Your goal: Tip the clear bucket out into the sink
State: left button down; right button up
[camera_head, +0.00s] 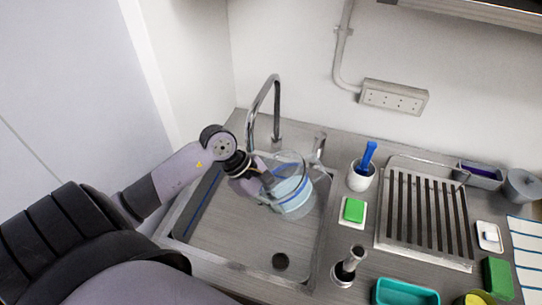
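The clear bucket (293,192) hangs tilted over the sink (225,235), with pale bluish liquid or a bluish lower part showing inside. My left gripper (268,184) reaches in from the left and is at the bucket's near left side, seemingly closed on its wall or handle. The fingertips are partly hidden against the bucket. The sink's drain (280,261) shows below the bucket. My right gripper is not in view.
A curved tap (265,100) stands behind the sink. Right of the sink are a white cup with a blue brush (367,157), a green sponge (353,209), a drying rack (425,215), a metal cylinder (349,266) and a teal tray (405,293).

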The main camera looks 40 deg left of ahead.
pick_arm(q)
jog(key=shift+f+h, duration=0.15)
jog(key=shift+h, duration=0.55)
jog(key=shift+t+h, duration=0.3)
jog(key=shift+h, duration=0.4)
jog(key=shift+a+f+h+b, duration=0.15)
jog(key=shift+f+h+b, duration=0.2)
jog(key=shift+h, duration=0.35)
jog(key=shift+a+t+h+b, duration=0.1)
jog(key=shift+t+h+b, duration=0.25)
jog(key=shift+h, duration=0.15)
jog(key=a+h+b, duration=0.1)
jog(key=h+b, duration=0.2)
jog(key=b, duration=0.1)
jog(key=a+f+t+h+b, duration=0.1)
jog(key=a+h+b, duration=0.1)
jog(key=h+b, duration=0.1)
jog(key=s+a+f+n+t+h+b, duration=0.1)
jog(key=a+h+b, duration=0.1)
jog(key=b, duration=0.3)
jog(key=shift+a+f+h+b, duration=0.1)
jog(key=shift+h+b, duration=0.25)
jog(key=shift+h, duration=0.05)
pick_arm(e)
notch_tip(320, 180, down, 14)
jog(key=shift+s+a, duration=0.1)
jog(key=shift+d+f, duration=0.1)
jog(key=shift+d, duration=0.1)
